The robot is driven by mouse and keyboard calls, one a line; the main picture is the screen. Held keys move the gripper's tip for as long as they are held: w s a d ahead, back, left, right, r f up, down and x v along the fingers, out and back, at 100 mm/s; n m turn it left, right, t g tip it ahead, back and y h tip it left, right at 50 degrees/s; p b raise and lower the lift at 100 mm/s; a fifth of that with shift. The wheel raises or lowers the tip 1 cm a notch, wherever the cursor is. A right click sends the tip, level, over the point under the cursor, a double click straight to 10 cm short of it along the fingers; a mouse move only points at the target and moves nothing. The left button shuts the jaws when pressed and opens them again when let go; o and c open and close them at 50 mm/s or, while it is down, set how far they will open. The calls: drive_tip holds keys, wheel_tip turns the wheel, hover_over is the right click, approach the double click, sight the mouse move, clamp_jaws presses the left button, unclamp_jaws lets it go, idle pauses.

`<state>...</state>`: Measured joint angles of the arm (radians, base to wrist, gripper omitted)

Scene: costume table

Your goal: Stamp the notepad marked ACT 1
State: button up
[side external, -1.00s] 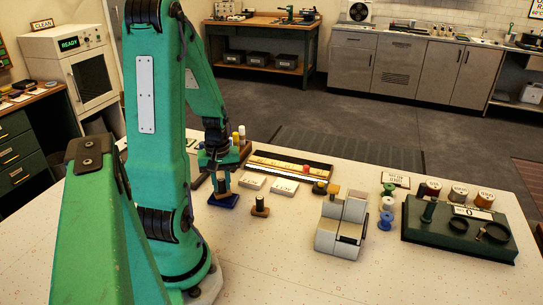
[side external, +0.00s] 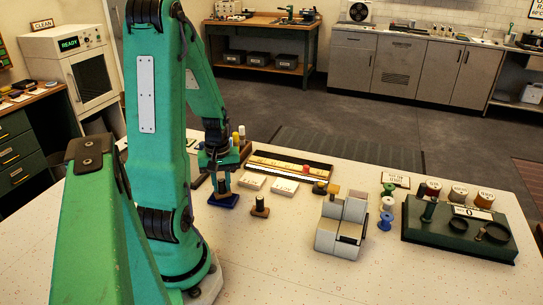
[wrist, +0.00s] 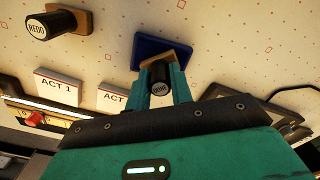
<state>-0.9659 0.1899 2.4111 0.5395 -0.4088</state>
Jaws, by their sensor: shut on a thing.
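My gripper (wrist: 162,88) is shut on a stamp with a black handle and wooden base (wrist: 181,56); the small label on its end is hard to read. The stamp is at the blue ink pad (wrist: 150,45); I cannot tell whether its base presses on it. In the side view my gripper (side external: 221,171) is above the same blue pad (side external: 222,204). The white notepad marked ACT 1 (wrist: 57,87) lies left of my gripper in the wrist view. In the side view it appears as the right-hand pad (side external: 284,187).
A stamp marked REDO (wrist: 58,24) stands near the blue pad. A second ACT notepad (wrist: 113,97), its number hidden, lies beside ACT 1. A long tray (side external: 275,166) is behind the notepads. A grey device (side external: 342,225) stands to the right.

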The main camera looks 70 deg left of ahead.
idle(0.6)
drive_tip(key=shift+r, duration=3.5)
drive_tip(key=shift+w+a, duration=0.1)
drive_tip(key=shift+w, duration=0.35)
drive_tip(key=w+d, duration=0.2)
drive_tip(key=w, duration=1.7)
drive_tip(key=shift+w+d+f, duration=0.1)
drive_tip(key=shift+f, duration=0.05)
drive_tip(key=shift+f, duration=2.85)
